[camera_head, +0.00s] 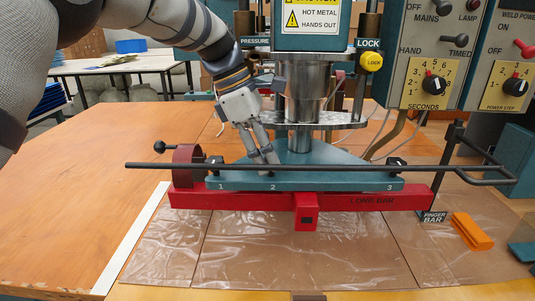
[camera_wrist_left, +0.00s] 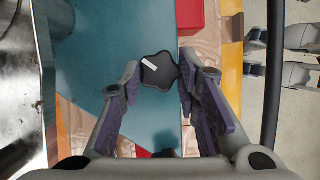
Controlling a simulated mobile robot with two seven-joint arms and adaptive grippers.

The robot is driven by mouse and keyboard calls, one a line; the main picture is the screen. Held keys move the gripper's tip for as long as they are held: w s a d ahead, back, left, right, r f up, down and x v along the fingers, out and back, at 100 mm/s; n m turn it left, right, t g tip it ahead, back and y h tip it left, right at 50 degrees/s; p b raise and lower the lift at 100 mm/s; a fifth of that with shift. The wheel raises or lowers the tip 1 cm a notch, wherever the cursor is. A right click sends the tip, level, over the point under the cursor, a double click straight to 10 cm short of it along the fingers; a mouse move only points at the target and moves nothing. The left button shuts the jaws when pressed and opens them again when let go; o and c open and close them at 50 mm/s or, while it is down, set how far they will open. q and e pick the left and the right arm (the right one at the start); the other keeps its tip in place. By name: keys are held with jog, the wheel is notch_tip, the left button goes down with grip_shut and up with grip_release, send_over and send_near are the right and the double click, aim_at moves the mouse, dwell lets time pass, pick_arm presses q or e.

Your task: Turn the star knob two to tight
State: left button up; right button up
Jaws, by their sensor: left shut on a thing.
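Star knob two (camera_wrist_left: 160,71) is black with rounded lobes and a white mark on one lobe. In the left wrist view it sits between my left gripper's (camera_wrist_left: 162,76) fingertips, above the teal plate. In the head view my left gripper (camera_head: 270,163) reaches down from above to the bar's mark 2. Its fingers are closed around the knob there and hide most of it. The teal bar (camera_head: 330,184) carries the marks 1, 2 and 3. Dark knobs show near mark 1 (camera_head: 214,162) and near mark 3 (camera_head: 397,163). My right gripper is not in view.
A long black rod (camera_head: 470,169) runs across in front of the bar. The red long bar (camera_head: 370,198) lies below it. The press column (camera_head: 305,90) stands just right of my gripper. Control boxes (camera_head: 425,60) hang at the right. The wooden table (camera_head: 80,190) is clear at the left.

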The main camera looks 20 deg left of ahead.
pick_arm(q)
jog(key=shift+f+m+g, duration=0.15)
jog(key=shift+m+g, duration=0.15)
jog(key=shift+m, duration=0.3)
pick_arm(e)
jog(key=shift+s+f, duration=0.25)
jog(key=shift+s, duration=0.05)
pick_arm(q)
jog(key=o, duration=1.2)
jog(key=shift+c, duration=0.2)
